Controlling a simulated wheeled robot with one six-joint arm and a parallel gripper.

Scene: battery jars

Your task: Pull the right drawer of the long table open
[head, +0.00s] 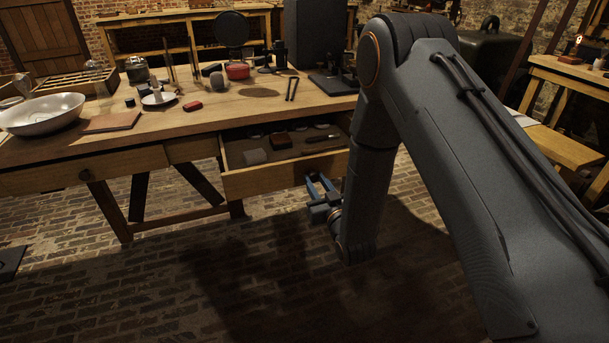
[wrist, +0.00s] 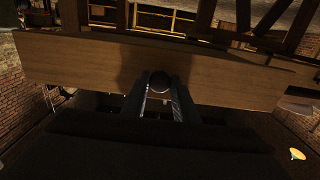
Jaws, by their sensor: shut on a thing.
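The long table (head: 150,130) has its right drawer (head: 285,177) pulled out toward me, with its inside showing. Its wooden front also fills much of the wrist view (wrist: 75,62). A dark round knob (wrist: 159,80) on that front sits between the fingers of my gripper (wrist: 160,100). My gripper is shut on the knob. In the head view my gripper (head: 319,185) is at the drawer's front, toward its right end. The knob cannot be made out in the head view.
The open drawer holds a reddish-brown block (head: 281,140), a grey block (head: 255,156) and other small items. The left drawer (head: 85,173) is shut. A metal bowl (head: 42,115) and a red pot (head: 237,71) stand on the table.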

